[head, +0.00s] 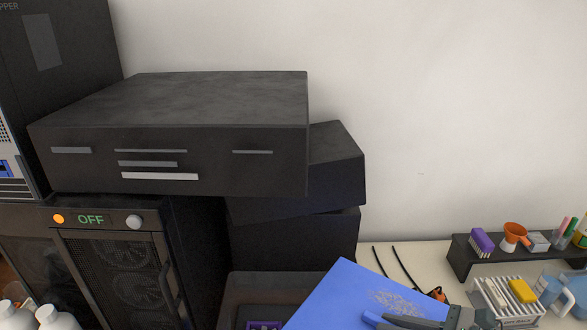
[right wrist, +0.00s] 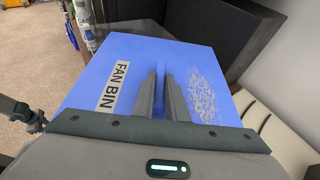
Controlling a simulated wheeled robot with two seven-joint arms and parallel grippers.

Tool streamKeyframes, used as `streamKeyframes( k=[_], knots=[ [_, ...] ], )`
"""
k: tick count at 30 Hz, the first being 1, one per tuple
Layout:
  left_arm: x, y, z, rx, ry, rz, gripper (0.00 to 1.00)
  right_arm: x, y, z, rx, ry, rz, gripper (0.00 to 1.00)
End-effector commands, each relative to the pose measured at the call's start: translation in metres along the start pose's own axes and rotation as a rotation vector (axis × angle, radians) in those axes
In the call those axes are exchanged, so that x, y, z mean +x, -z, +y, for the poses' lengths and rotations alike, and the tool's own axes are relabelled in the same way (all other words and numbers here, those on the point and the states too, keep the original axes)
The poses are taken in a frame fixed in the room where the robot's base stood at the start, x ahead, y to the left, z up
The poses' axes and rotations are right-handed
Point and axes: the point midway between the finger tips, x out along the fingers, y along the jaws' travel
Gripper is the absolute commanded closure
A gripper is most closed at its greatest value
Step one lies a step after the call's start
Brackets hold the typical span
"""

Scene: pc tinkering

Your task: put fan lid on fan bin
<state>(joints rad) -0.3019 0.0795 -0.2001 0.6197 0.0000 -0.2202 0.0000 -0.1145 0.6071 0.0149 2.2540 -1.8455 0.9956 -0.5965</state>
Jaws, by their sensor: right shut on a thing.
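The fan lid (head: 335,292) is a flat blue panel, tilted, at the bottom middle of the head view. In the right wrist view the lid (right wrist: 205,60) fills the middle, with a white "FAN BIN" label and a pale wire-like drawing. My right gripper (right wrist: 160,82) is shut on the lid's raised blue handle, between its two dark fingers. In the head view this gripper (head: 385,320) shows only partly at the bottom edge. The fan bin cannot be made out for certain; the lid hides what lies below it. My left gripper is not in view.
A large black case (head: 190,155) lies across dark boxes (head: 295,240) at the left and middle. A black cabinet (head: 110,270) reads "OFF". At the right are a white rack (head: 508,302) and a dark shelf (head: 470,258) with small items. Cables lie between.

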Motion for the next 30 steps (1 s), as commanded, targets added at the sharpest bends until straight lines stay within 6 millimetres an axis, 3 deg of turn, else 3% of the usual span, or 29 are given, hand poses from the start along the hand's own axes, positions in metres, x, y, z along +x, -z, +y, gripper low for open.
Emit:
streamKeyframes(
  k=[8, 12, 15, 16, 23, 30],
  knots=[
    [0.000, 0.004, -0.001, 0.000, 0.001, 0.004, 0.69, 0.000, 0.000, 0.000, 0.000, 0.000, -0.001, 1.00],
    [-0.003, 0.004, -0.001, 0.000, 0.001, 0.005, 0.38, -0.002, -0.007, -0.001, -0.001, 0.001, -0.003, 1.00],
    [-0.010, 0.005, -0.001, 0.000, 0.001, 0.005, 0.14, -0.006, -0.025, -0.004, -0.005, 0.001, -0.006, 1.00],
    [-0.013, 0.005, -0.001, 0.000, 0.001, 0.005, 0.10, -0.008, -0.032, -0.005, -0.004, 0.000, -0.006, 1.00],
    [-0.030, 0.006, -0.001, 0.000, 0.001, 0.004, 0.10, -0.024, -0.081, -0.012, -0.003, 0.001, -0.006, 1.00],
    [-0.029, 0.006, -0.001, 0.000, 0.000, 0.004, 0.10, -0.025, -0.084, -0.012, 0.000, 0.000, 0.000, 1.00]
  ],
)
